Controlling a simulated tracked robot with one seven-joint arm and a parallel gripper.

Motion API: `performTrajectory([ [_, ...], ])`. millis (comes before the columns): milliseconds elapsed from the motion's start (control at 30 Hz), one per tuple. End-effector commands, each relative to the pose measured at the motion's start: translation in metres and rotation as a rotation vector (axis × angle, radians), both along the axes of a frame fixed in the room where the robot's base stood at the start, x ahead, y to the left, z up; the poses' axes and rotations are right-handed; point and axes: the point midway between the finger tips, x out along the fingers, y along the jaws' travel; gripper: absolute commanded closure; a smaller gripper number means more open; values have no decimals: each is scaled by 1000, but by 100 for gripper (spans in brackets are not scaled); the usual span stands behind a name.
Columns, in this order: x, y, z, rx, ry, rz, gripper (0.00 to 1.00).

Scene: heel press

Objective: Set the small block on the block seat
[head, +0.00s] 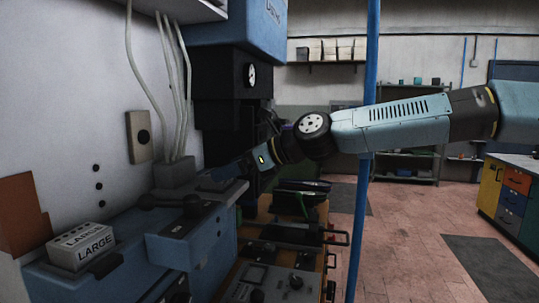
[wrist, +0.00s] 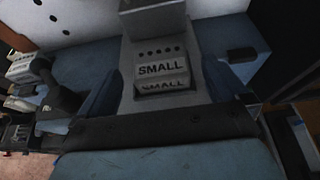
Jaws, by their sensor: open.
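The small block (wrist: 162,68), pale grey with "SMALL" printed on it and a row of dark holes, rests on a grey surface in the wrist view. My gripper (wrist: 160,85) is open, with one blue finger on each side of the block and a gap showing on both sides. I cannot tell whether that grey surface is the block seat. In the head view my gripper (head: 222,178) is over the blue machine, and the small block is not discernible there.
A pale block marked "LARGE" (head: 85,246) sits on the blue machine (head: 190,245) at the left. A dark lever handle (head: 170,201) lies close to my gripper. A control panel (head: 270,284) is in front, and a blue post (head: 362,215) stands to the right.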

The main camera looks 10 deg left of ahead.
Motion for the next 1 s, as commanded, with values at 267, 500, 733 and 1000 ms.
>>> performTrajectory([
  [267,-1,-29,12,1,0,-3,0],
  [500,-3,-54,22,1,0,-3,0],
  [733,-5,-78,31,1,-1,-4,0],
  [1000,-7,-100,41,1,1,-2,0],
])
